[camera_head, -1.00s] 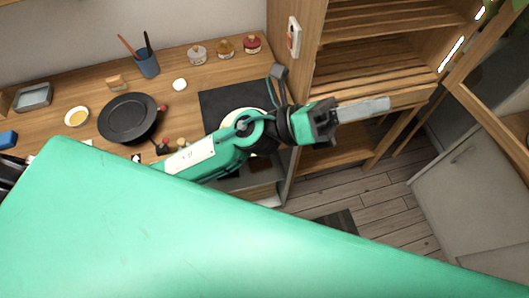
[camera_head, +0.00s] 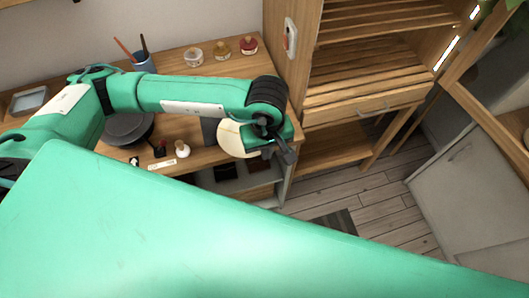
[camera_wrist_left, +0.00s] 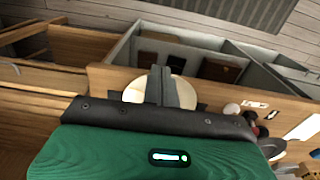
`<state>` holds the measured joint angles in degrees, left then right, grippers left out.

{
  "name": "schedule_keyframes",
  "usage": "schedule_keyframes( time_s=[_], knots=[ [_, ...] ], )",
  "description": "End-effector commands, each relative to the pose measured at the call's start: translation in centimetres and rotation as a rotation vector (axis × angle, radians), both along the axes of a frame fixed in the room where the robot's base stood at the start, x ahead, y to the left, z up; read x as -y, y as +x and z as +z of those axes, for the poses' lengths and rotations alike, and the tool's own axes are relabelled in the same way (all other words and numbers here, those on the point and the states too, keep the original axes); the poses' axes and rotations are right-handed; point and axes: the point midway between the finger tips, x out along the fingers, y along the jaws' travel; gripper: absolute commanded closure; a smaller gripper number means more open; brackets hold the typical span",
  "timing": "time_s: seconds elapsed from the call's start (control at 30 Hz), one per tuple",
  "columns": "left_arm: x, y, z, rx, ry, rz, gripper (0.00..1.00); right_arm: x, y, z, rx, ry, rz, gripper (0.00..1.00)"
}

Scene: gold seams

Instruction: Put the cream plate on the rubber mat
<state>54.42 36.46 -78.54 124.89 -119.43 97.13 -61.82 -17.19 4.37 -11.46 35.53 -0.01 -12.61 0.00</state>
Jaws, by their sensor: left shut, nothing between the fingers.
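The cream plate (camera_head: 232,138) is at the right end of the wooden counter, partly covered by my left arm and gripper. My left gripper (camera_head: 287,153) is shut and empty, at the right side of the plate near the counter's end. In the left wrist view the shut fingers (camera_wrist_left: 161,72) appear in front of the cream plate (camera_wrist_left: 133,91); whether they touch it I cannot tell. A dark strip of the rubber mat (camera_head: 209,131) shows left of the plate, below my forearm; the rest is hidden. My right gripper is not in view.
A black pan (camera_head: 128,129) is partly behind my left arm. Small bottles (camera_head: 159,149) stand at the counter's front edge, and jars (camera_head: 221,48) at the back. A tall wooden shelf unit with a drawer (camera_head: 365,106) stands to the right. Open compartments (camera_wrist_left: 190,62) lie below the counter.

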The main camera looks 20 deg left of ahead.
Motion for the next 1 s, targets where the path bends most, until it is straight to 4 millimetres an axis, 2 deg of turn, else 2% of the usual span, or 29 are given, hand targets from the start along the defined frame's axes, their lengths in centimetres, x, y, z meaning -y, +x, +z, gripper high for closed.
schedule_keyframes(
  time_s=[0.17,0.5,0.7,1.0],
  knots=[
    [-0.1,-0.2,-2.3,-0.006,0.004,0.001,1.00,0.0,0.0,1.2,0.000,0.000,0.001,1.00],
    [0.0,-0.3,-9.6,-0.007,0.001,0.002,1.00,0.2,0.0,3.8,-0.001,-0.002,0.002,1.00],
    [-1.6,2.2,-9.3,-0.002,0.000,0.004,1.00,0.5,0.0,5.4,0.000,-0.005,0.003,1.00],
    [-2.3,3.2,-9.6,-0.002,-0.002,0.001,1.00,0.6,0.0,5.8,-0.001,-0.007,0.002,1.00]
  ],
)
